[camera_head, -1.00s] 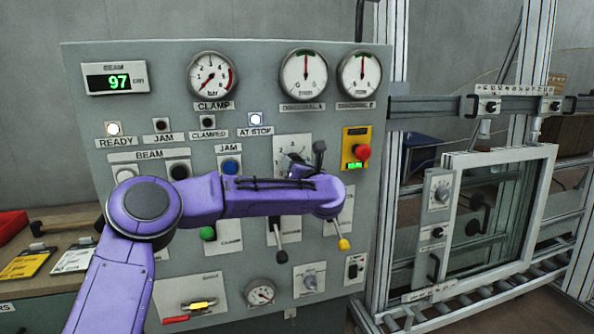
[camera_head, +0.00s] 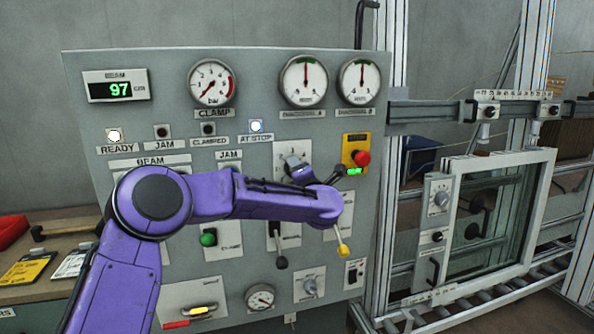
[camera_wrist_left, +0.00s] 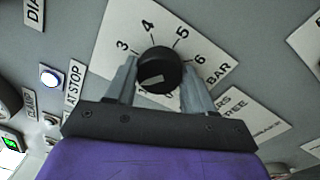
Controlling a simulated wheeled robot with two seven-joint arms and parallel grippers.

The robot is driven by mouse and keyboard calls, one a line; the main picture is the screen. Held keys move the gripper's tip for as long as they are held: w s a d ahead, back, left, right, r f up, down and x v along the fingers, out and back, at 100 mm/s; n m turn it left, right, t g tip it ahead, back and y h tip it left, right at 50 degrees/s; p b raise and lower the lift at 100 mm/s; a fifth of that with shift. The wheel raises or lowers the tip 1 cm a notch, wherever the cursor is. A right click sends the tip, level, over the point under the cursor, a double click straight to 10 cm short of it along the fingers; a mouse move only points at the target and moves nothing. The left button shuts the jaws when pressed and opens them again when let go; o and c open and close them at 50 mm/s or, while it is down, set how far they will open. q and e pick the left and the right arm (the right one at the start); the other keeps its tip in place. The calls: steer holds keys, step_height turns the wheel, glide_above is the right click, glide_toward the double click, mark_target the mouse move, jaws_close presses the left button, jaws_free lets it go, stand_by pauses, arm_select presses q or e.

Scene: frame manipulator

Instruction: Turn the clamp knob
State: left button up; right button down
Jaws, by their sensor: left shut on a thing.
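The clamp knob (camera_wrist_left: 157,70) is a round black knob with a pale mark, on a white plate (camera_wrist_left: 208,58) numbered around it and lettered BAR. In the left wrist view my left gripper (camera_wrist_left: 160,82) has one finger on each side of the knob and is shut on it. The mark points to the lower left there. In the head view my purple left arm reaches across the panel, and its hand hides the knob; the upper part of the plate (camera_head: 294,150) shows. The clamp gauge (camera_head: 212,83) is at the panel's top. My right gripper is not in view.
A red stop button (camera_head: 361,158) on a yellow box is just right of the hand. A yellow-tipped lever (camera_head: 343,249) and a black-tipped lever (camera_head: 281,262) stick out below the wrist. A framed window (camera_head: 500,215) stands at right.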

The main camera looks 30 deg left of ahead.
arm_select(q)
steer(key=shift+m, duration=0.6)
steer(key=shift+f, duration=0.1)
steer(key=o, duration=1)
steer(key=shift+d, duration=0.1)
steer(key=shift+o, duration=0.2)
steer(key=b+v, duration=0.3)
steer(key=v, duration=0.7)
steer(key=shift+s+d, duration=0.2)
steer(key=shift+s, duration=0.05)
